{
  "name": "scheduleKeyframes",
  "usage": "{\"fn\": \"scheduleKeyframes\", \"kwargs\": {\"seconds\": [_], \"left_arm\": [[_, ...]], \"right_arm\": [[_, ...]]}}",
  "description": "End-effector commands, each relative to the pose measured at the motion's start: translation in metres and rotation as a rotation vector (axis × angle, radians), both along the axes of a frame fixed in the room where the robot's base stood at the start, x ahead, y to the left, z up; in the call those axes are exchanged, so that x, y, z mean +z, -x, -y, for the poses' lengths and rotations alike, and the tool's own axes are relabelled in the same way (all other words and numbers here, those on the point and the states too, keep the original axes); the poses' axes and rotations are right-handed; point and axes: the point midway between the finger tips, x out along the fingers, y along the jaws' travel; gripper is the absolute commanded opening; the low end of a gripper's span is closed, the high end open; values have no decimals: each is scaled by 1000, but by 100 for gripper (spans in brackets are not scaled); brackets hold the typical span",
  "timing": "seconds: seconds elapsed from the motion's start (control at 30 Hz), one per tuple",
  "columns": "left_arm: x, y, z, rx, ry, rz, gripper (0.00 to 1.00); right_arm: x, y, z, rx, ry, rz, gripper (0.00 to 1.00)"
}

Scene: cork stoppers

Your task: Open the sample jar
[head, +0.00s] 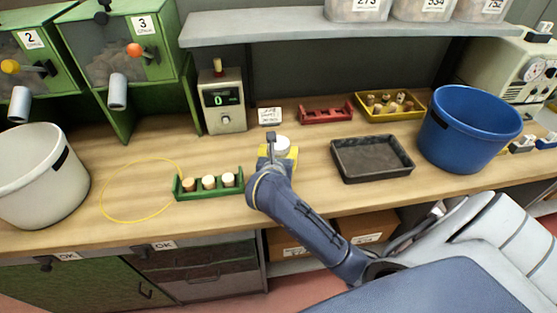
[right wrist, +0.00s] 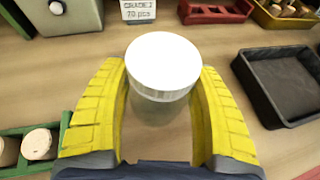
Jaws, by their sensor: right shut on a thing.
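The sample jar (right wrist: 163,85) has a round white lid and a clear body. It stands upright on the wooden bench, and the lid is on it. In the head view its white lid (head: 281,144) shows just beyond my right gripper (head: 278,157). My right gripper, with yellow fingers (right wrist: 163,108), is shut on the jar, one finger on each side below the lid. Part of the jar is hidden behind the gripper in the head view. My left gripper is not in view.
A green rack (head: 209,195) with several corks stands just left of the jar. A counter device (head: 222,124) and a grade card (head: 270,117) stand behind. A yellow ring (head: 104,199) lies at left.

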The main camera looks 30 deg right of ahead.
Motion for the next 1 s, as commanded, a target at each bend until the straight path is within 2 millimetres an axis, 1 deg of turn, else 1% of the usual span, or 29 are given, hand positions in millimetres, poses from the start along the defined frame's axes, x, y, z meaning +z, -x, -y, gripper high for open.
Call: {"fn": "scheduleKeyframes", "kwargs": {"seconds": [0.03,0.2,0.4,0.5,0.6,0.73,0.9,1.0], "left_arm": [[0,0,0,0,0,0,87],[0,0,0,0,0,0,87],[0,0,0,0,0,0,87],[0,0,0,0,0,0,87],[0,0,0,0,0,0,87],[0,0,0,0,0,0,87],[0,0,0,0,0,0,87],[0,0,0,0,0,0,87]], "right_arm": [[14,-1,-1,-1,-4,10,16],[55,-1,-1,0,-6,11,16],[98,-1,-1,0,-8,10,16],[115,-1,-1,1,-7,8,16],[130,0,-1,1,-6,7,16],[145,-1,-1,0,-4,6,16],[156,0,-1,1,-2,4,16],[159,0,0,1,-1,3,16]]}}
